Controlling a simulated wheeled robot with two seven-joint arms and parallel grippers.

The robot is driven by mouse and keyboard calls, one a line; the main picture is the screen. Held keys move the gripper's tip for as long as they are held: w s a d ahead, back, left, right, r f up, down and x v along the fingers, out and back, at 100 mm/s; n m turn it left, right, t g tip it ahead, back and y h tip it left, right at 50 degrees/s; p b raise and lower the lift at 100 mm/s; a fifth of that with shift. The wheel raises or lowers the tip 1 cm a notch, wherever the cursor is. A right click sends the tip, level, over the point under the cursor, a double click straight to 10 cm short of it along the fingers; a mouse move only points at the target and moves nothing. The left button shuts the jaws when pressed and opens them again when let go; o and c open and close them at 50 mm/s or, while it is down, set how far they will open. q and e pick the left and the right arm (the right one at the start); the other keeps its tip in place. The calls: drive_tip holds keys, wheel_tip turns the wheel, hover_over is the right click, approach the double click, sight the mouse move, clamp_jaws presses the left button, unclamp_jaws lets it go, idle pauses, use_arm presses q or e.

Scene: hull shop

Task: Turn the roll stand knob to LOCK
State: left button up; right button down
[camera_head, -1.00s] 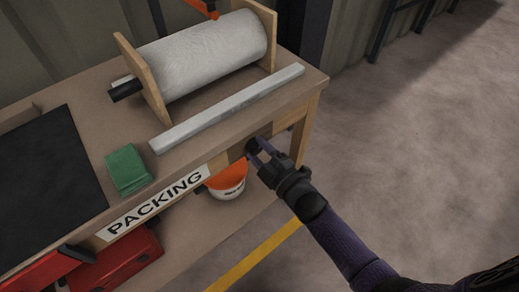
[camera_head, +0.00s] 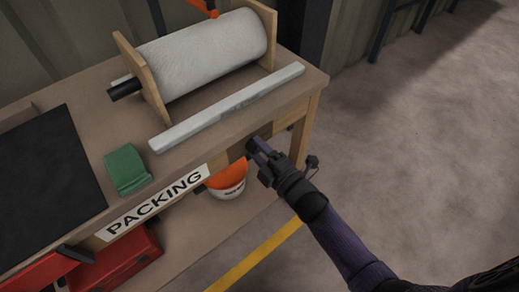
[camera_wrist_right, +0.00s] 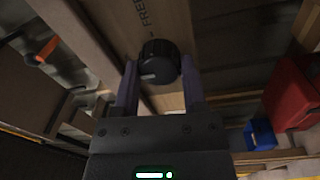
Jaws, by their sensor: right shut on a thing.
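The black round knob (camera_wrist_right: 158,62) sits on a wooden panel under the edge of the packing bench. In the right wrist view it lies between the two fingers of my right gripper (camera_wrist_right: 159,75), which is shut on it. A pale mark shows low on the knob's face. The word FREE (camera_wrist_right: 146,20) is printed on the panel beside it; I cannot see the word LOCK. In the head view my right gripper (camera_head: 258,152) reaches the bench front and mostly hides the knob (camera_head: 250,146). My left gripper is not in view.
The white roll (camera_head: 202,55) rests in its wooden stand on the bench, with a pale bar (camera_head: 225,108) in front. An orange and white bucket (camera_head: 228,182) stands below. Open floor lies to the right.

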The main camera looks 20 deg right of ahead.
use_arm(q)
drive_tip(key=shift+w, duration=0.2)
use_arm(e)
drive_tip(key=shift+f, duration=0.1)
drive_tip(key=shift+c, duration=0.7)
unclamp_jaws()
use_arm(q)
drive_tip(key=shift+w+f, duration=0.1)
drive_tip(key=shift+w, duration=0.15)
use_arm(e)
drive_tip(key=shift+s, duration=0.25)
use_arm(q)
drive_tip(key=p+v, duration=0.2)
drive_tip(key=p, duration=0.1)
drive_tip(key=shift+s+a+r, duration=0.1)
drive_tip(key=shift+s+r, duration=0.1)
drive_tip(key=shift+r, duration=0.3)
use_arm(e)
drive_tip(key=v, duration=0.9)
drive_tip(key=shift+s, duration=0.25)
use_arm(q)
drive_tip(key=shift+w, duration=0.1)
use_arm(e)
drive_tip(key=shift+d, duration=0.15)
